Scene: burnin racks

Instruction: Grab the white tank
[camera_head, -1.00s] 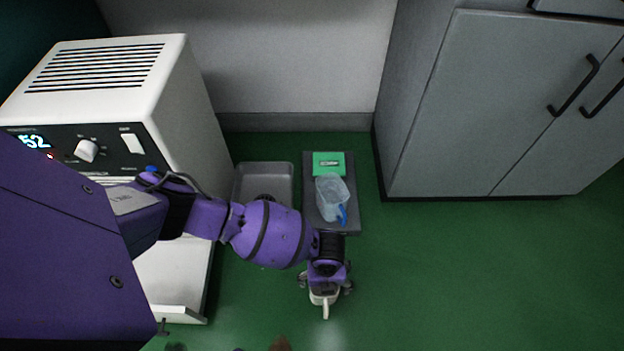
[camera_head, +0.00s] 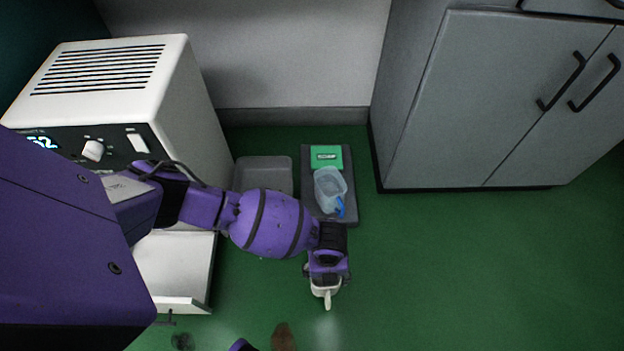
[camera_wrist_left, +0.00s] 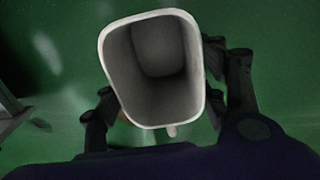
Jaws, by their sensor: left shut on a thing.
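The white tank (camera_head: 325,291) is an open-topped, tapered container with a short handle or spout at the front. In the head view it is beneath my left gripper (camera_head: 327,281), which is shut on it over the green floor. In the left wrist view the tank (camera_wrist_left: 116,70) is seen from above, its inside looks empty, and the fingers of my left gripper (camera_wrist_left: 166,98) are on both sides of it. My arm hides part of the tank. My right gripper does not show.
A dark grey tray (camera_head: 350,208) holds a clear jug (camera_head: 329,185) with a blue handle and a green box (camera_head: 326,157). An empty grey bin (camera_head: 264,163) lies beside it. A white machine (camera_head: 175,100) stands left; grey cabinets (camera_head: 480,110) stand right. Green floor is free at right.

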